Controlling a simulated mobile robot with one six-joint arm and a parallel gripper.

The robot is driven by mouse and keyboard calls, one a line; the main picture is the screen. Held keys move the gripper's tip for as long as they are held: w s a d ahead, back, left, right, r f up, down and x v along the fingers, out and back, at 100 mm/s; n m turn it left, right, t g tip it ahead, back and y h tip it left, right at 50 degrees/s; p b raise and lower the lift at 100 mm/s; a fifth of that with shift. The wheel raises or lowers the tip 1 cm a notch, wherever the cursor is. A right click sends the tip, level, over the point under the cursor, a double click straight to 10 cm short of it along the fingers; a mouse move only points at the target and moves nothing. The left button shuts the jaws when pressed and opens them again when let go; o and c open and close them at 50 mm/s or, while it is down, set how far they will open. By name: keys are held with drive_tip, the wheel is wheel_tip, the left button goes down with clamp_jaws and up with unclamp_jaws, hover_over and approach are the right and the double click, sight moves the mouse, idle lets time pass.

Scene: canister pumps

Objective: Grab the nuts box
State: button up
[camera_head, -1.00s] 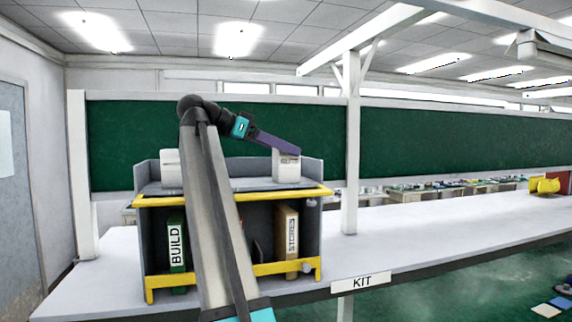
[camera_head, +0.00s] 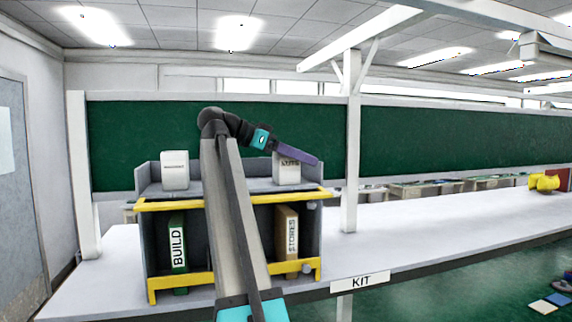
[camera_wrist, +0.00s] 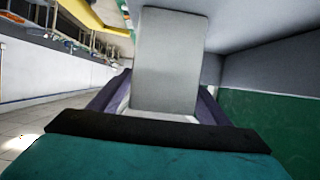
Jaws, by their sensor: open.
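The nuts box (camera_head: 288,174) is a pale grey box with a dark label, standing upright on top of the shelf unit at the right. My gripper (camera_head: 314,160), with purple fingers, is across the upper front of this box in the head view and partly covers its label. In the wrist view a plain grey box face (camera_wrist: 168,62) fills the middle, between the two purple fingers of my gripper (camera_wrist: 160,98). The fingers are apart, one on each side. Whether either finger touches the box cannot be told.
Another pale box (camera_head: 175,170) stands on the left of the shelf unit (camera_head: 232,199), which has grey upstands and a yellow front rail. BUILD (camera_head: 177,243) and STORES (camera_head: 292,235) binders stand below.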

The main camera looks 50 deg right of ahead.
idle(0.5)
drive_tip(key=c, duration=1.3)
drive_tip(key=shift+c, duration=0.2)
drive_tip(key=shift+r, duration=0.1)
